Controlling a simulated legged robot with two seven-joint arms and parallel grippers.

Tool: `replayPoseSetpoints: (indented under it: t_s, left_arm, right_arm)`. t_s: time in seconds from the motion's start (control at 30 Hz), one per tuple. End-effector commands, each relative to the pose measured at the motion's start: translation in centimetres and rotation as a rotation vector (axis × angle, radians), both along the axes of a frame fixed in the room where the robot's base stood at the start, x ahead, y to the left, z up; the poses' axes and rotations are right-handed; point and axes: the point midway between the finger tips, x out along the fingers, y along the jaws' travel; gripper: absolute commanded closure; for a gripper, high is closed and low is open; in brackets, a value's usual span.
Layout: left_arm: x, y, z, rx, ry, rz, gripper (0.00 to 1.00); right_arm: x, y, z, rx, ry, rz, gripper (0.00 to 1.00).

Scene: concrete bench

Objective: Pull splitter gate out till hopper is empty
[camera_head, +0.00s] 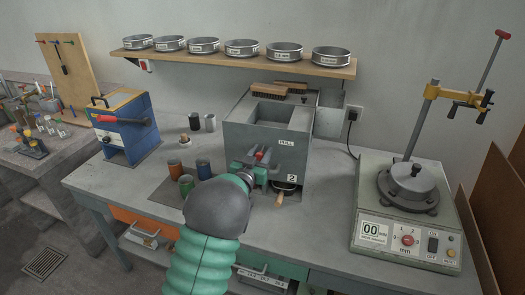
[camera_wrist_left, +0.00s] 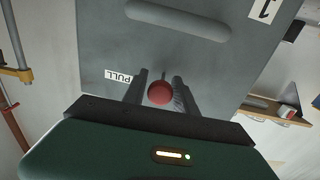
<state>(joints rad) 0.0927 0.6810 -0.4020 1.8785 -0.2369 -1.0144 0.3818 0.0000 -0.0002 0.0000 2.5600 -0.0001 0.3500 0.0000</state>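The grey splitter box (camera_head: 265,143) stands on the bench with an open hopper (camera_head: 268,112) on top and a PULL label on its front. The inside of the hopper looks grey, and I cannot tell what lies in it. A red gate knob (camera_head: 263,155) sticks out of the front. My left gripper (camera_head: 258,167) is at this knob. In the left wrist view its two fingers (camera_wrist_left: 162,88) stand on either side of the red knob, very close to it. Whether they press on it is not clear. My right gripper is not in view.
Several small cups (camera_head: 186,185) stand left of the splitter. A wooden-handled tool (camera_head: 279,198) is at its lower front, by a 2 label. A blue-and-yellow device (camera_head: 125,125) stands at left, a sieve shaker (camera_head: 408,215) at right. Sieves line a shelf (camera_head: 235,66) above.

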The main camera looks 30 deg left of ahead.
Motion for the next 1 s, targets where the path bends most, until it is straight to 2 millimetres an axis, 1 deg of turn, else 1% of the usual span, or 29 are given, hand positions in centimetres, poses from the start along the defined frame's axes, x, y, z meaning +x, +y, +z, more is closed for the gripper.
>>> replayPoseSetpoints:
  t_s: [0.1,0.33,0.5,0.6,1.0]
  left_arm:
    - [0.74,0.14,-0.07,0.0,0.001,0.0,0.66]
    - [0.78,0.16,-0.04,0.0,0.0,0.0,0.66]
    - [0.77,0.16,-0.04,0.0,0.0,0.0,0.88]
    - [0.77,0.16,-0.04,0.0,0.0,0.0,1.0]
    - [0.77,0.16,-0.04,0.0,0.0,0.0,1.0]
  right_arm:
    - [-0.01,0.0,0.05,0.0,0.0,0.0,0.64]
    - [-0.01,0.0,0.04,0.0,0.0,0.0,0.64]
    - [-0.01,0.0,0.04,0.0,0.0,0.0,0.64]
    - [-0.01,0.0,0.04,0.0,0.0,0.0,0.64]
    - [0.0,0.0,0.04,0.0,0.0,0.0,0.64]
